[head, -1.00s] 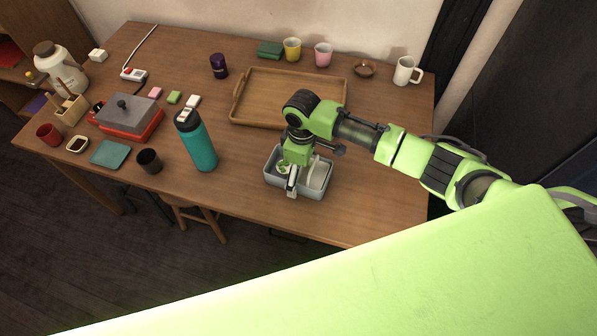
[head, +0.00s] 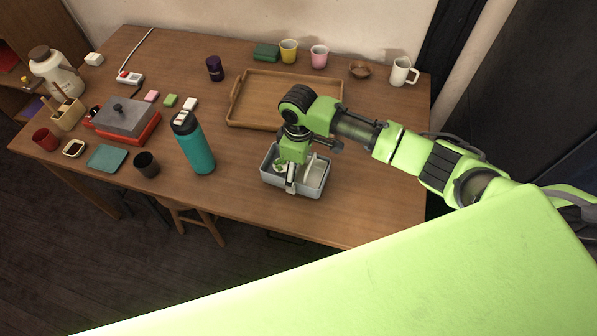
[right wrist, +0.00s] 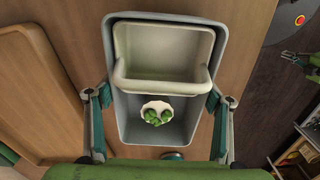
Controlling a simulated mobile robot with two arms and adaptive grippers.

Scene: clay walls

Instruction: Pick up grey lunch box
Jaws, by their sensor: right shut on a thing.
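The grey lunch box (head: 311,191) is an open rectangular box near the table's front edge. In the right wrist view the lunch box (right wrist: 122,121) holds a pale inner tray (right wrist: 163,50) and a small white cup with green pieces (right wrist: 156,112). My right gripper (head: 291,178) comes down over it from above. Its fingers show at the box's two long sides in the right wrist view (right wrist: 158,105), shut on the box. I cannot tell whether its underside touches the table. My left gripper is not in the head view; a small green and dark shape at the wrist view's right edge may be it.
A wooden tray (head: 243,117) lies just behind the box. A teal bottle (head: 198,150) and a dark cup (head: 146,164) stand to its left. The table (head: 375,165) is clear right of the box.

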